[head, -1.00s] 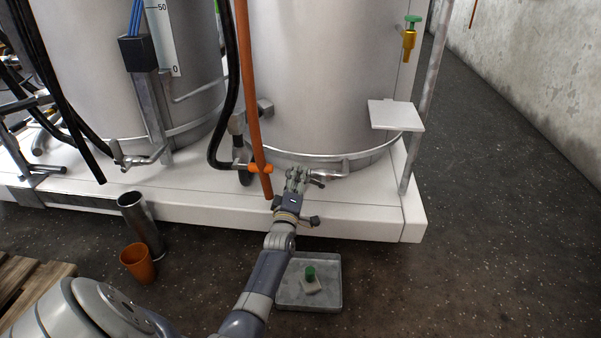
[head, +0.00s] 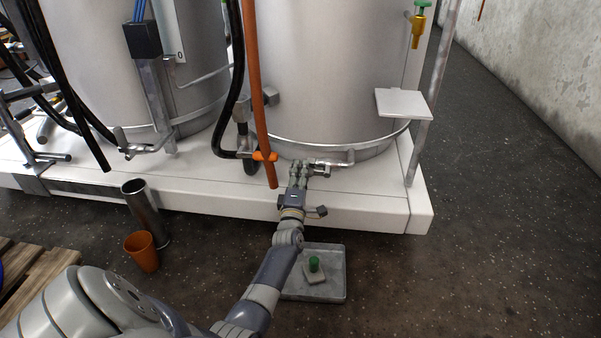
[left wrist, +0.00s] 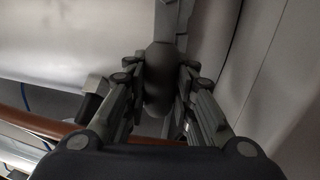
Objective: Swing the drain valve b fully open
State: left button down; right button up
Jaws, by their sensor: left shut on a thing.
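Drain valve b (head: 323,167) sits low at the front foot of the right-hand steel tank (head: 318,70), on a short pipe above the white plinth. No label is readable on it. My left gripper (head: 299,168) is at the valve, its fingers closed around a part of it that they mostly hide in the head view. In the left wrist view a dark rounded handle piece (left wrist: 158,78) sits between the fingers of my left gripper (left wrist: 158,95). How far the valve is turned I cannot tell. My right gripper is out of view.
An orange hose (head: 258,90) hangs just left of the gripper, beside a black hose (head: 236,80). A grey tray (head: 332,292) with a green-topped item lies on the floor below. An orange cup (head: 142,252) and a metal cylinder (head: 146,210) stand left. Floor at right is clear.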

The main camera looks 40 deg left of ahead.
aim_at(300, 168)
pick_arm(q)
jog(key=shift+f, duration=0.15)
jog(key=c, duration=1.3)
grip_release()
jog(key=shift+a, duration=0.1)
jog(key=shift+r, duration=0.25)
notch_tip(300, 168, up, 10)
jog(key=shift+f, duration=0.15)
jog(key=shift+s, duration=0.1)
